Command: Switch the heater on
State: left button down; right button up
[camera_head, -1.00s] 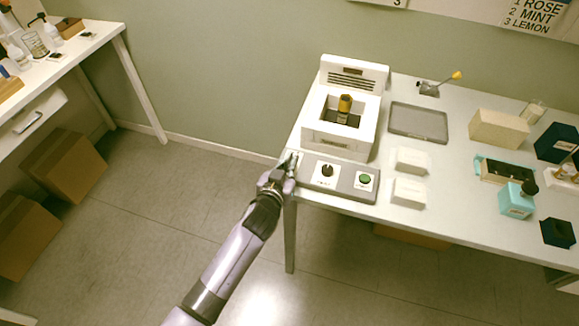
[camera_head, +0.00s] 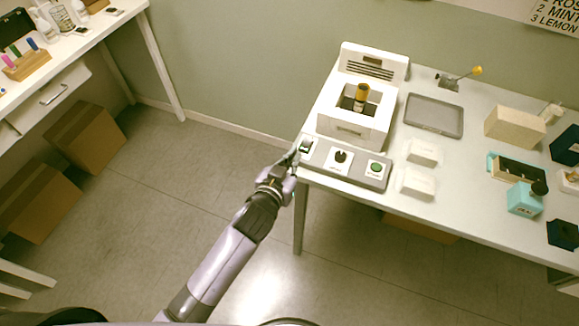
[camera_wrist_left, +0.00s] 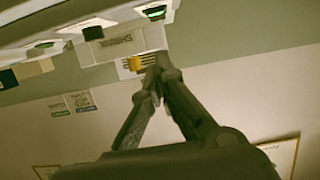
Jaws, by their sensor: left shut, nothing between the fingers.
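The heater (camera_head: 357,118) is a white box at the left end of the right-hand table, with a yellow-capped bottle (camera_head: 361,94) in its opening. A grey control panel (camera_head: 325,170) in front of it carries a white-plated switch (camera_head: 307,146), a black knob (camera_head: 341,156) and a green button (camera_head: 376,167). My left gripper (camera_head: 294,156) is shut and empty beside the panel's left end, close to the switch. I cannot tell whether it touches. In the left wrist view its fingertips (camera_wrist_left: 155,68) meet below the white labelled heater (camera_wrist_left: 118,45). My right gripper is out of view.
A grey tray (camera_head: 433,115) lies right of the heater. Two white blocks (camera_head: 421,152) stand right of the panel. A second table (camera_head: 105,22) is at left, with open floor between.

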pick_arm(q)
jog(key=v, duration=0.3)
jog(key=shift+f, duration=0.15)
jog(key=shift+d, duration=0.1)
